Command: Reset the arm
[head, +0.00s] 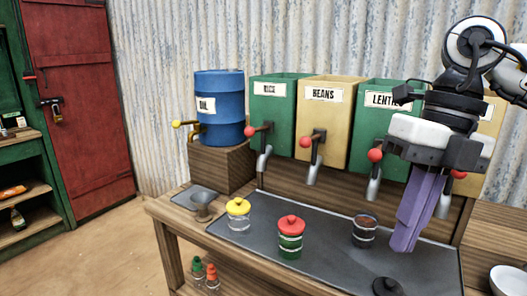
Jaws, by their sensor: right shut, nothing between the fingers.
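My right gripper (406,236) comes in from the upper right of the head view. It points down over the right part of the dark counter mat (330,262), with its purple fingers closed together and nothing between them. A dark open jar (364,230) stands just left of the fingertips. I cannot tell how far above the mat the fingertips are. My arm covers part of the lentil dispenser (376,132) and most of the dispenser at the far right. My left gripper is not in view.
A yellow-lidded jar (238,215), a red-lidded jar (290,238) and a loose dark lid (387,286) are on the counter. Dispensers with red-knobbed levers line the back, beside a blue oil drum (219,108). A white bowl (507,281) sits at the lower right.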

